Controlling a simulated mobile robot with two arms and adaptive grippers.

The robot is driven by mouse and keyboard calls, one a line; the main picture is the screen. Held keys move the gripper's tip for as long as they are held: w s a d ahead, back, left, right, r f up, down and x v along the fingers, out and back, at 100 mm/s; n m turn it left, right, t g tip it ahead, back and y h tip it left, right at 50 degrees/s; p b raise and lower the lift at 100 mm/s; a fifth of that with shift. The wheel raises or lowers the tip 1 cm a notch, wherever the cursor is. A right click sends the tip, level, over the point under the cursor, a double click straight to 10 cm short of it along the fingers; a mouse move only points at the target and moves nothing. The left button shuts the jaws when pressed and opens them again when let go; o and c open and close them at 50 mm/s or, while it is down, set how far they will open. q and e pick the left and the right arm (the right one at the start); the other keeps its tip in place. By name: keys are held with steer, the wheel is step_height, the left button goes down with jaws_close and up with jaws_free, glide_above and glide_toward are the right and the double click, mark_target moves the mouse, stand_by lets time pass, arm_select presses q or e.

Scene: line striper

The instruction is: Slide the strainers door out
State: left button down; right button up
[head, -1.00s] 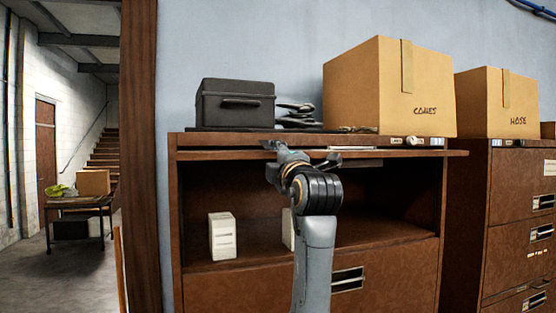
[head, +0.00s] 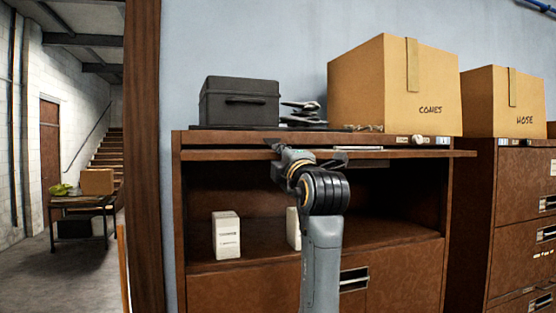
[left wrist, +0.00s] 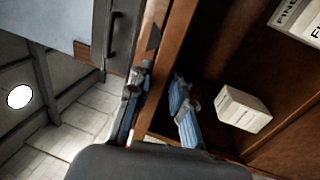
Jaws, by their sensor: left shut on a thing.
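The strainers door appears to be the thin brown panel (head: 415,154) that lies flat under the top of the open cabinet bay, its front edge sticking out a little. I cannot read a label on it. My left gripper (head: 304,153) is at this front edge, left of the middle. In the left wrist view my left gripper (left wrist: 158,88) has one finger on each side of a brown panel edge (left wrist: 169,62) and is shut on it. Most of the door is hidden inside the cabinet. My right gripper is not in view.
The open bay of the cabinet (head: 180,220) holds a white box (head: 226,236) and another (head: 293,228) partly behind my arm. A black case (head: 240,103) and a carton marked CONES (head: 390,90) stand on top. A HOSE carton (head: 500,102) stands on the right cabinet.

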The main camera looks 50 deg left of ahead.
arm_select(q)
steer(key=r+b+v, duration=0.1)
steer(key=v, duration=0.5)
steer(key=shift+d+r, duration=0.25)
steer(key=shift+r, duration=0.15)
steer(key=shift+s, duration=0.1)
steer(key=shift+d+b, duration=0.1)
steer(key=shift+b, duration=0.25)
steer(key=r+b+v, duration=0.1)
steer(key=v, duration=0.5)
steer(key=shift+s+d, duration=0.2)
steer(key=shift+d, duration=0.25)
steer(key=shift+r, duration=0.1)
steer(key=shift+d+b, duration=0.1)
steer(key=shift+b, duration=0.2)
